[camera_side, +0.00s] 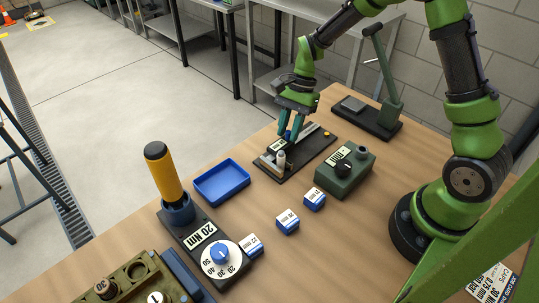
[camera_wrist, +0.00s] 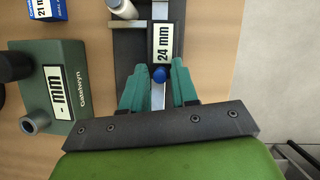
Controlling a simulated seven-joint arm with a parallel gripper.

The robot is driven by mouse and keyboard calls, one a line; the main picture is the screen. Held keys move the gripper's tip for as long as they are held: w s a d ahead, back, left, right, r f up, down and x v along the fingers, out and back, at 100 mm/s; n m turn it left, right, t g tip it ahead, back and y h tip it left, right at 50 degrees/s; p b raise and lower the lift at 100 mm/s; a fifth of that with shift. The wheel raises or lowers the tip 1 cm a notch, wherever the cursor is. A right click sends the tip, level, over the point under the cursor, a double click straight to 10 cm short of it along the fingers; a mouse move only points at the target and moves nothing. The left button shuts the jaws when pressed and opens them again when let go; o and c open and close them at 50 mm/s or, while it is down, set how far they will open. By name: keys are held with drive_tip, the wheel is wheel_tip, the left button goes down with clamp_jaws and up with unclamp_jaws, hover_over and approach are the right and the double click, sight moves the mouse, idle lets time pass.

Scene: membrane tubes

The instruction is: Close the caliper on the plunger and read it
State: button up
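The caliper (camera_side: 295,153) is a dark base with a pale rail and a slide, lying toward the back of the table. Its slide carries a label reading 24 mm (camera_wrist: 164,43) and a blue knob (camera_wrist: 159,75). The plunger (camera_side: 281,159) is a pale upright cylinder at the caliper's near end; it shows partly at the top of the wrist view (camera_wrist: 120,7). My gripper (camera_side: 292,134) points down at the slide. Contact between jaw and plunger cannot be told.
A green gauge box (camera_side: 345,172) reading "- mm" stands beside the caliper. Several blue-and-white labelled blocks (camera_side: 288,222) lie nearer. An empty blue tray (camera_side: 222,184), a yellow-handled 20 Nm tool (camera_side: 164,175) and a green lever press (camera_side: 385,105) stand around.

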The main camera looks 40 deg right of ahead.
drive_tip(key=c, duration=0.5)
drive_tip(key=shift+a, duration=0.2)
clamp_jaws()
drive_tip(key=o, duration=0.8)
unclamp_jaws()
drive_tip(key=v, duration=1.7)
drive_tip(key=shift+a, duration=0.15)
